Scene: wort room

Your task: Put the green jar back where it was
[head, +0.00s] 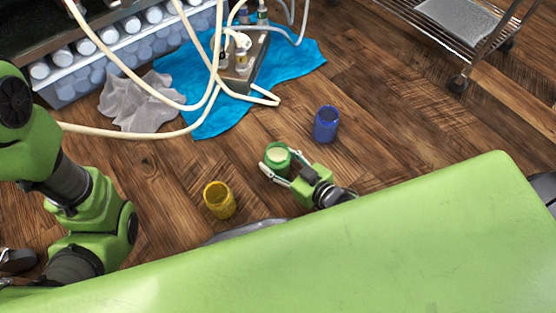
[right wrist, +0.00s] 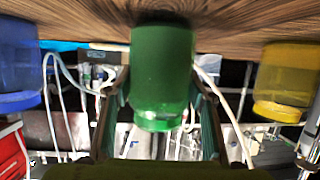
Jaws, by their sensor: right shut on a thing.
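The green jar (head: 277,154) is between the fingers of my right gripper (head: 281,162), low over the wooden floor. In the right wrist view, which looks upside down, the green jar (right wrist: 161,75) fills the middle with a finger on each side; the gripper (right wrist: 160,98) is shut on it.
A blue jar (head: 326,124) stands up and right of the green jar, a yellow jar (head: 219,200) down and left. Behind lie a blue cloth (head: 295,64), a grey cloth (head: 136,103) and pale hoses (head: 215,60). A wire cart (head: 460,50) stands at top right. Floor between jars is clear.

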